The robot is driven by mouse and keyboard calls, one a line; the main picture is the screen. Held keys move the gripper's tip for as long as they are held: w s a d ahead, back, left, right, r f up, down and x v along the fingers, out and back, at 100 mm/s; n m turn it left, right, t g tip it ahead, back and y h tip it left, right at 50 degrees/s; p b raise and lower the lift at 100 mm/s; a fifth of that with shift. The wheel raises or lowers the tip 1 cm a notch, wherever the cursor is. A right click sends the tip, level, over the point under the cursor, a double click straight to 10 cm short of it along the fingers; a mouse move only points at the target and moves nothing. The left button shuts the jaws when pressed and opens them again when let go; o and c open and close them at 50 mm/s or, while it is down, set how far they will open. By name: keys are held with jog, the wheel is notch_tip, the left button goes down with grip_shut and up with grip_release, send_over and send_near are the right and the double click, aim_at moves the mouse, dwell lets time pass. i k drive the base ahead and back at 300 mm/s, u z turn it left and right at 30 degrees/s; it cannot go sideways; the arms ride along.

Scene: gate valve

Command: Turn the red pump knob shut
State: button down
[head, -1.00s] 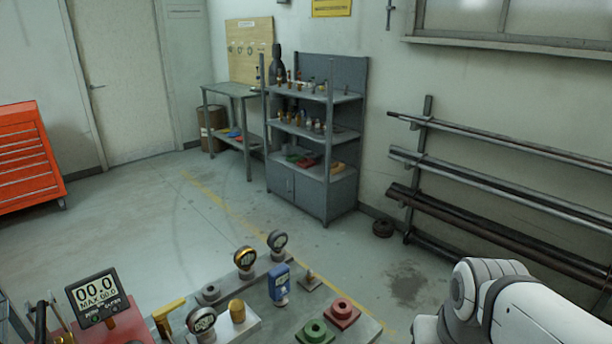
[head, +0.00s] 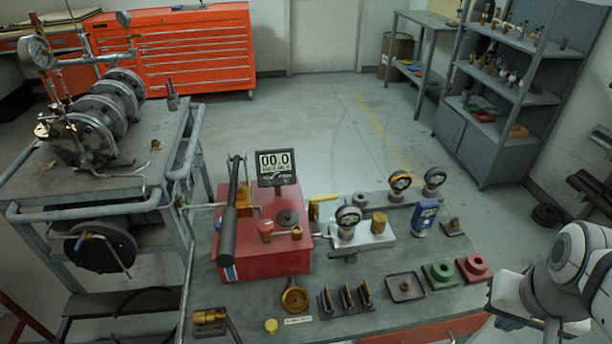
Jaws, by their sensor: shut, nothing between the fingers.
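The red pump (head: 262,262) is a red box standing on the workbench (head: 215,300) in the middle of the head view. A small round red knob (head: 265,229) sits upright on its top, left of a brass fitting (head: 296,233). A long black lever handle (head: 228,225) lies along the pump's left side. A display (head: 276,165) reading 00.0 stands at its back. My white arm shows at the lower right, well apart from the pump and knob. My gripper's fingers cannot be made out there.
Gauges (head: 348,217), a blue meter (head: 424,215), and green (head: 438,273) and red (head: 473,265) blocks stand right of the pump. A brass-coloured round part (head: 294,297) lies in front. A cart with flanged piping (head: 100,110) stands at left. Open floor lies behind the bench.

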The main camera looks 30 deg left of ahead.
aim_at(265, 227)
jog(key=u, duration=1.4)
jog(key=k, duration=0.55)
jog(key=z, duration=0.1)
jog(key=i, duration=0.6)
